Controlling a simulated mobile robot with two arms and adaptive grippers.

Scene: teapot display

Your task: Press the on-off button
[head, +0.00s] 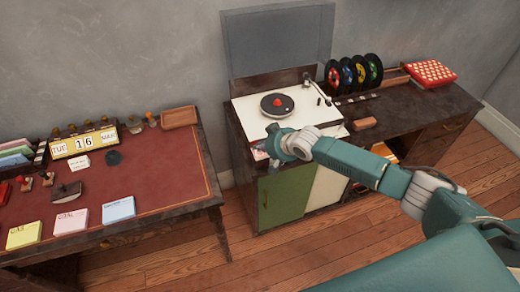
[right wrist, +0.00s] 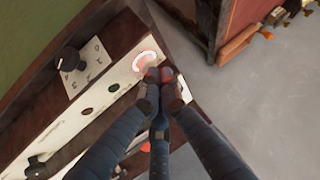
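A round button (right wrist: 146,58) with a glowing red-white ring sits on a pale control panel (right wrist: 98,92) in the right wrist view. My right gripper (right wrist: 159,76) has its fingertips together and empty, overlapping the button's lower edge. I cannot tell whether they touch it. In the head view, my right gripper (head: 270,146) is at the left front corner of the white record player (head: 310,112), and the button is hidden there. My left gripper is not in view.
A dark knob (right wrist: 68,58) is on the same panel. The record player stands on a cabinet (head: 410,125) with several coloured records (head: 352,74) and a red-and-white box (head: 430,73). A desk (head: 170,165) with a calendar (head: 84,141) is at left, across a gap.

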